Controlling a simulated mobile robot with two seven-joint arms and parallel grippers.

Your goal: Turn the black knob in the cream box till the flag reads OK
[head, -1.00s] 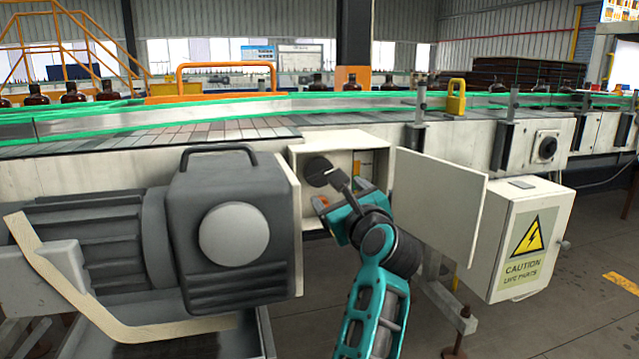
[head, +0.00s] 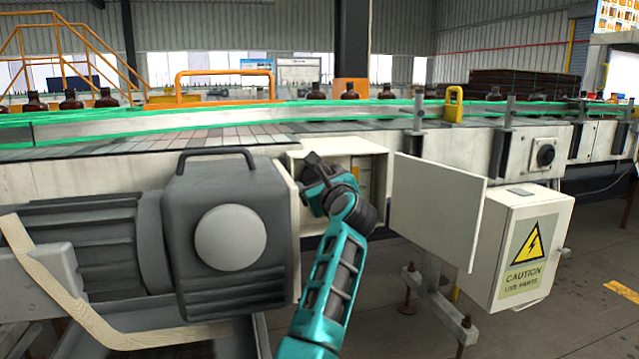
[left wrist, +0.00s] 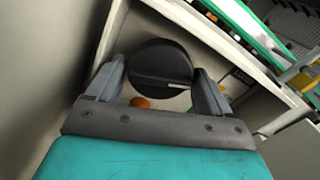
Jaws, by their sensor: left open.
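The cream box (head: 376,150) is set in the conveyor's side with its door (head: 436,208) swung open to the right. My left gripper (head: 318,165) reaches into it and hides most of its inside in the head view. In the left wrist view the round black knob (left wrist: 160,66) with a pale line across its face sits between my open left fingers (left wrist: 160,90). The fingers stand on either side of it; I cannot tell if either touches. A small orange part (left wrist: 141,102) shows below the knob. I cannot read any flag. My right gripper is out of view.
A grey motor housing (head: 229,190) stands close on the left of the box. A caution-labelled box (head: 532,248) hangs right of the open door. The conveyor with green rails (head: 250,110) and amber bottles runs above. The floor at lower right is clear.

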